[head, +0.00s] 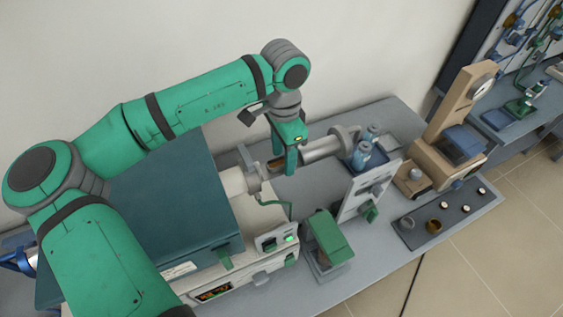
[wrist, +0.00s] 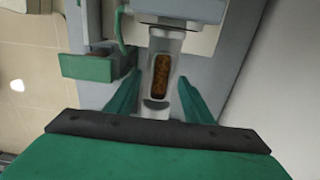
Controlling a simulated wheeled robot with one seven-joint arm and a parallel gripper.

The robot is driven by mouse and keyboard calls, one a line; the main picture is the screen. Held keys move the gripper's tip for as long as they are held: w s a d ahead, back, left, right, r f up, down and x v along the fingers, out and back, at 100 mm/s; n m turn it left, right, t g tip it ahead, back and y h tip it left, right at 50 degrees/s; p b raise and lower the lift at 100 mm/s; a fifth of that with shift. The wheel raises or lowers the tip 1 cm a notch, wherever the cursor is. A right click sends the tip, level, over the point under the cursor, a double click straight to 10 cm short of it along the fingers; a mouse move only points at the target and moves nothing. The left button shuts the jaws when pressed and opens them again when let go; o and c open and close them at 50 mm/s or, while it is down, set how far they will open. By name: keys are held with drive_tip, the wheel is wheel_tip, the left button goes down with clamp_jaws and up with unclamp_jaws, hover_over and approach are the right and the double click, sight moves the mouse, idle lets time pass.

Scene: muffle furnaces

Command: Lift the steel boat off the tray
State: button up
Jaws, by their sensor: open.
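The steel boat (wrist: 161,77) is a narrow, long vessel with brown contents, seen from above in the wrist view. It lies on a pale metal tray (wrist: 165,45) that juts out of the furnace opening. In the head view only a small brown patch of the boat (head: 276,163) shows beside my fingers. My gripper (wrist: 159,78) is open, with one green finger on each side of the boat and a gap to it. In the head view my gripper (head: 290,165) points down over the tray; its fingers partly hide the boat.
A teal-topped furnace (head: 175,190) stands left. A metal cylinder (head: 322,147) and blue-capped bottles (head: 362,155) are close on the right. A green-topped block (head: 328,238) and white panel (head: 368,190) stand in front. A dark board (head: 462,213) holds small cups.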

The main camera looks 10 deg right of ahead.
drive_tip(key=shift+c, duration=0.6)
drive_tip(key=c, duration=1.1)
drive_tip(key=shift+o, duration=0.2)
